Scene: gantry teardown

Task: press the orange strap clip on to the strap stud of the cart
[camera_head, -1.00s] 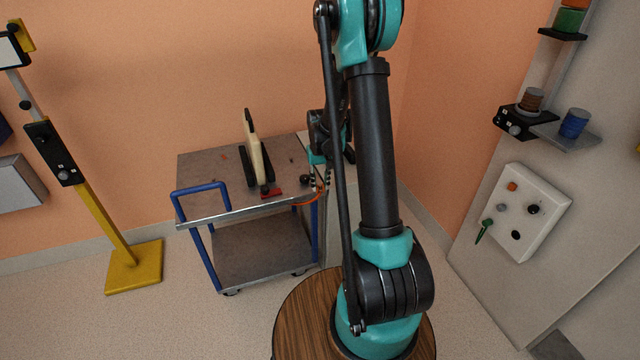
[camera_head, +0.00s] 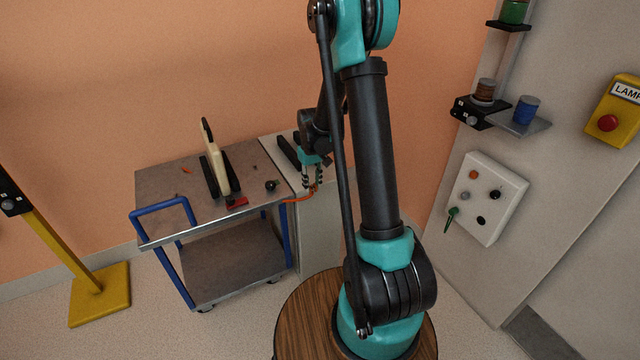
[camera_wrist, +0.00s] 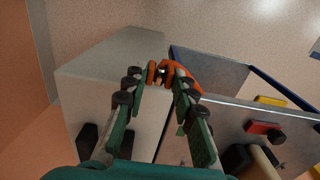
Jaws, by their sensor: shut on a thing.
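My gripper (camera_head: 312,187) is shut on the orange strap clip (camera_wrist: 160,70), which shows between the fingertips in the wrist view. The orange strap (camera_head: 297,199) curves from the fingers toward the cart's right edge. The cart (camera_head: 160,190) has a grey top, a lower shelf and a blue handle. My gripper is just right of the cart, by the pale cabinet. A dark round knob (camera_head: 271,185) stands near the cart top's right edge; I cannot tell whether it is the strap stud. The clip is partly hidden by the fingers.
A cream upright part (camera_head: 219,170) between black blocks and a red piece (camera_head: 237,203) sit on the cart. The pale cabinet (camera_head: 280,148) adjoins the cart's right side. A yellow-based post (camera_head: 99,295) stands left. A control panel (camera_head: 486,198) is on the right wall.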

